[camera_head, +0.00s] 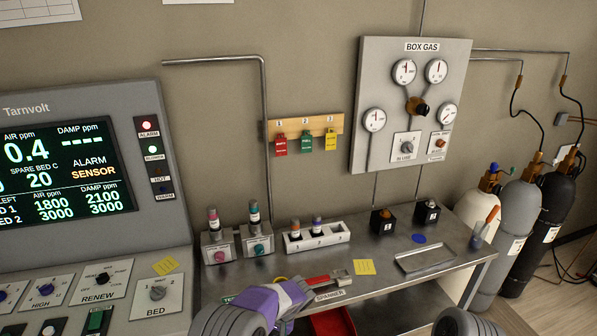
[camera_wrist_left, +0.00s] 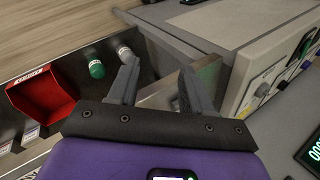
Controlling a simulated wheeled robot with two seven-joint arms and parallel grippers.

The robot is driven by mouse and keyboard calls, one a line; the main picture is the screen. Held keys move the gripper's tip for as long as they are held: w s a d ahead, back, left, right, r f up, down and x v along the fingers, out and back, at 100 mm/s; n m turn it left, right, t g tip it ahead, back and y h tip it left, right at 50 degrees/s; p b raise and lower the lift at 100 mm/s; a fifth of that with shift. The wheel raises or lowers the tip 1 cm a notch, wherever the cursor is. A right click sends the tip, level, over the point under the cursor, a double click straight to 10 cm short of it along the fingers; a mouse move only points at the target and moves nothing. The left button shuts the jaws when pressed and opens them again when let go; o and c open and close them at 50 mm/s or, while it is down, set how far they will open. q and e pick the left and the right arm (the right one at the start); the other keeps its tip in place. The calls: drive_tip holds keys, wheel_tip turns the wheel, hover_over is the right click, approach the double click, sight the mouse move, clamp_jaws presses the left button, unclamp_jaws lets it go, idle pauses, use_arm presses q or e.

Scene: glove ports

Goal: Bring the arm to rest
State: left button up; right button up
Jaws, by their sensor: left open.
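My left gripper (camera_head: 290,295), purple with grey links, is over the front edge of the metal bench, left of the red-handled spanner. In the left wrist view, its two dark fingers (camera_wrist_left: 157,72) stand apart with nothing held between them. Beyond them are a green-capped cylinder (camera_wrist_left: 96,68) and a pale one beside it, both apart from the fingers. A grey rounded part of my other arm shows at the bottom right of the head view; its gripper is out of frame.
The spanner (camera_head: 318,283) lies on the metal bench (camera_head: 375,268), close to my left gripper. A red bin (camera_head: 332,321) is below the front edge. The console (camera_head: 95,190) stands left. Gas cylinders (camera_head: 515,225) stand right. A tray (camera_head: 425,258) sits on the bench.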

use_arm(q)
drive_tip(key=s+f+g+h+b, duration=0.1)
drive_tip(key=s+f+h+b, duration=0.15)
drive_tip(key=s+f, duration=0.5)
drive_tip(key=s+f+g+h+b, duration=0.1)
drive_tip(key=s+f+h, duration=0.35)
drive_tip(key=f, duration=0.55)
drive_tip(key=s+f+n+t+h+b, duration=0.1)
drive_tip(key=s+f+n+b, duration=0.1)
drive_tip(key=s, duration=0.4)
drive_tip(key=s+f+n+t+h+b, duration=0.1)
drive_tip(key=s+f+h+b, duration=0.1)
drive_tip(key=s+f, duration=0.2)
drive_tip(key=s, duration=0.3)
drive_tip(key=shift+s+d+n+t, duration=0.25)
drive_tip(key=shift+d+n+t, duration=0.05)
drive_tip(key=shift+n+t, duration=0.1)
